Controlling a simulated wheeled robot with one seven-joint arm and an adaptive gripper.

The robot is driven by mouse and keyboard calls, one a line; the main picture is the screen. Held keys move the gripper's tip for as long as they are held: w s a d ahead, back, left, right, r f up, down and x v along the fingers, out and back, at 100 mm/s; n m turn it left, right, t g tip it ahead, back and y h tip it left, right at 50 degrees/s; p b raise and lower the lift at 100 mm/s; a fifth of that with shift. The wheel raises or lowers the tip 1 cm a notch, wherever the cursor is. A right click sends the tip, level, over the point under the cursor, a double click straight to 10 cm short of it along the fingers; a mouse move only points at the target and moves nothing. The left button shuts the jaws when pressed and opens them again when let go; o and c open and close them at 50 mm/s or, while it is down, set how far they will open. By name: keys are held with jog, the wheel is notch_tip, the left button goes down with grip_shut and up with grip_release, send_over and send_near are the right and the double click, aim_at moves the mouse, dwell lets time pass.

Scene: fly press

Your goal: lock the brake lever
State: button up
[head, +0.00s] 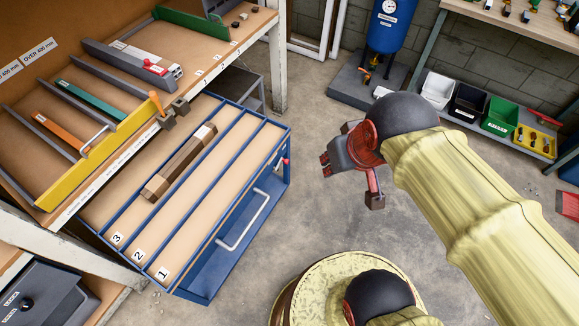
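A small lever with a red knob (285,161) stands at the right side of the blue cart (214,272), near its far right corner. A second lever with an orange knob (156,101) stands at the front edge of the shelf, beside a dark metal block. No label shows which of them is the brake lever. My gripper (350,182) is over the floor to the right of the cart. Its two dark fingers are spread apart with nothing between them. It is clear of both levers.
The cart top has lanes marked 1, 2 and 3, with a brown bar (180,164) lying on it. A pale handle (243,220) is on the cart's front. The shelf (135,159) adjoins the cart's left side. Open floor (307,215) lies between cart and gripper.

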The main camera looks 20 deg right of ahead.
jog(key=w+d+f+g, duration=0.1)
jog(key=f, duration=0.2)
jog(key=w+d+f+m+g, duration=0.1)
jog(key=f, duration=0.2)
jog(key=w+d+f+g, duration=0.1)
jog(key=f+g, duration=0.1)
jog(key=f, duration=0.1)
jog(key=shift+d+m+p, duration=0.15)
jog(key=shift+m+p, duration=0.15)
jog(key=shift+m, duration=0.1)
grip_shut()
jog(key=w+a+f+m+t+y+p, duration=0.1)
jog(key=w+f+m+y, duration=0.4)
jog(key=f, duration=1.2)
jog(key=w+f+m+t+y, duration=0.25)
jog(key=w+f+m, duration=0.4)
jog(key=f, duration=0.95)
jog(key=w+a+f+m+t+y+p, duration=0.1)
jog(key=w+f+m+y, duration=0.55)
jog(key=f, duration=1.05)
jog(key=w+d+f+m+t+h, duration=0.2)
jog(key=w+d+m+t+h, duration=0.3)
jog(key=w+d, duration=0.3)
jog(key=shift+w+d+f+t, duration=0.2)
jog(key=shift+w+t, duration=0.25)
jog(key=shift+w, duration=0.45)
